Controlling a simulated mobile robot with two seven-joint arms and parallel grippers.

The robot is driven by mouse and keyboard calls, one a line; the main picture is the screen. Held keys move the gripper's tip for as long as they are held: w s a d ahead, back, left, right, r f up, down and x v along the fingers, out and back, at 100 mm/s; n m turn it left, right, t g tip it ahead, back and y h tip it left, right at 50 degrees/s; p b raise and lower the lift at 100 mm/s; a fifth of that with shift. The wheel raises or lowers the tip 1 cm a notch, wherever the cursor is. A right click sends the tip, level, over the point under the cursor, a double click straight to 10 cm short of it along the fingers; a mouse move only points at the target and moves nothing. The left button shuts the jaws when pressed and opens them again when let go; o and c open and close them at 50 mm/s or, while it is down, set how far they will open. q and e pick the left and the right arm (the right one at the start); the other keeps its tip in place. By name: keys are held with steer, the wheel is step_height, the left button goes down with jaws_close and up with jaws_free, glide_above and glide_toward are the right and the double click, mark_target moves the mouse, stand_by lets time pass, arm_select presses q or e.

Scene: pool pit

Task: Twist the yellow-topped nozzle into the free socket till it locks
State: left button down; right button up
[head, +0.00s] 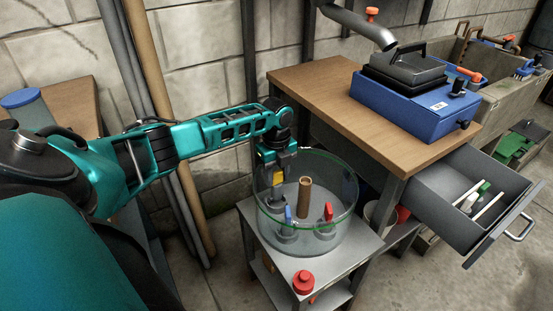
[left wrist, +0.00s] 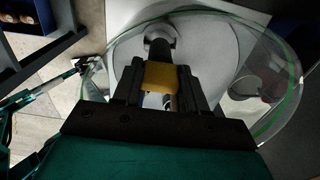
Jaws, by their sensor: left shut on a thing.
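My left gripper (head: 278,178) is inside the glass tank (head: 346,238), pointing down near its left side. It is shut on the yellow-topped nozzle (head: 279,181); the yellow top also shows between the fingers in the left wrist view (left wrist: 160,76). A blue-topped nozzle (head: 288,213) and a red-topped nozzle (head: 327,211) stand in the tank, with a brown post (head: 305,193) between them. I cannot make out the free socket, nor whether the held nozzle touches one.
The tank stands on a grey metal stand (head: 284,262), with a red-capped item (head: 303,281) on its front corner. A wooden bench (head: 315,86) with a blue machine (head: 405,105) is behind to the right. An open drawer (head: 440,190) juts out at right.

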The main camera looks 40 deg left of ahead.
mark_target(276, 183)
arm_select(q)
steer(key=shift+r+p, duration=0.1)
steer(key=shift+p, duration=0.5)
stand_by(0.8)
steer(key=shift+f, duration=0.25)
stand_by(0.4)
steer(key=shift+f+b, duration=0.45)
steer(key=shift+f, duration=0.05)
steer(key=shift+f, duration=0.3)
stand_by(0.3)
steer(key=shift+f+b, duration=0.35)
steer(key=shift+f+b, duration=0.35)
steer(key=shift+f, duration=0.35)
stand_by(0.5)
